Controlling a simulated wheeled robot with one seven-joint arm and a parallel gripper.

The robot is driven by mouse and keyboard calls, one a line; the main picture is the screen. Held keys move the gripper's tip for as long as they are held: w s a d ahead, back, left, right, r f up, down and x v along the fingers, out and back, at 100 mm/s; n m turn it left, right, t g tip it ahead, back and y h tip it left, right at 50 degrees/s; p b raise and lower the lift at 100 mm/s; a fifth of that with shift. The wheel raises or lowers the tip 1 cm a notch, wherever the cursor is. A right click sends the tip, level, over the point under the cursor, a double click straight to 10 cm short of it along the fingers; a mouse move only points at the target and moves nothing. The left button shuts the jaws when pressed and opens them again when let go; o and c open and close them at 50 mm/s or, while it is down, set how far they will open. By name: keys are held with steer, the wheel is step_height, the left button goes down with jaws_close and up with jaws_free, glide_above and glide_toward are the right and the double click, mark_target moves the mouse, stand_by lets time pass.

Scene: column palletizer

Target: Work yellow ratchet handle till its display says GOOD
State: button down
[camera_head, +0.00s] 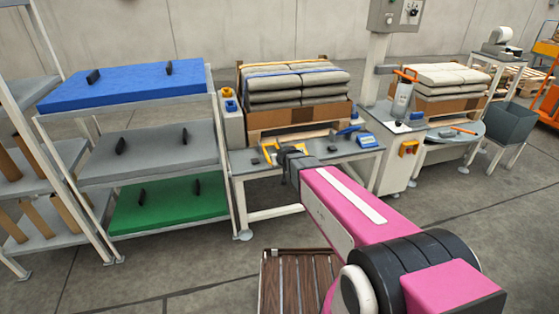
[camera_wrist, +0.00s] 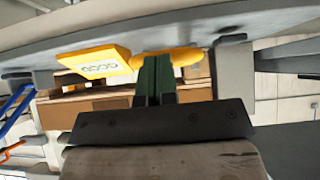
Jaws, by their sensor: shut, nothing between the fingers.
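The yellow ratchet handle (camera_head: 267,154) is on the left part of the grey work table, just left of my gripper (camera_head: 281,152). In the wrist view, which is turned over, my gripper's green fingers (camera_wrist: 154,82) are shut together with nothing between them. Their tips lie over or against a rounded yellow part (camera_wrist: 178,56); I cannot tell whether they touch it. A yellow display box (camera_wrist: 97,63) is beside them, with small lit characters that are too blurred and turned to read surely. My wrist hides part of this area in the head view.
The grey table (camera_head: 240,168) also bears a blue lever (camera_head: 348,131) and a blue device (camera_head: 366,140) to the right. Stacked grey sacks (camera_head: 290,82) stand behind it. A rack with blue, grey and green sheets (camera_head: 125,84) is at the left.

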steer(key=shift+f, duration=0.2)
stand_by(0.3)
steer(key=v, duration=1.3)
steer(key=shift+r, duration=0.25)
stand_by(1.1)
steer(key=s+d+f+m+g+h, duration=0.1)
steer(key=s+d+f+g, duration=0.3)
steer(key=s+d, duration=0.3)
steer(key=s+d+f+m+g+h, duration=0.1)
steer(key=s+d+f+m+g, duration=0.1)
steer(key=s+d, duration=0.6)
steer(key=f+g, duration=0.1)
steer(key=g, duration=0.1)
steer(key=shift+d+f+g, duration=0.2)
steer(key=shift+f+g, duration=0.1)
steer(key=shift+f, duration=0.1)
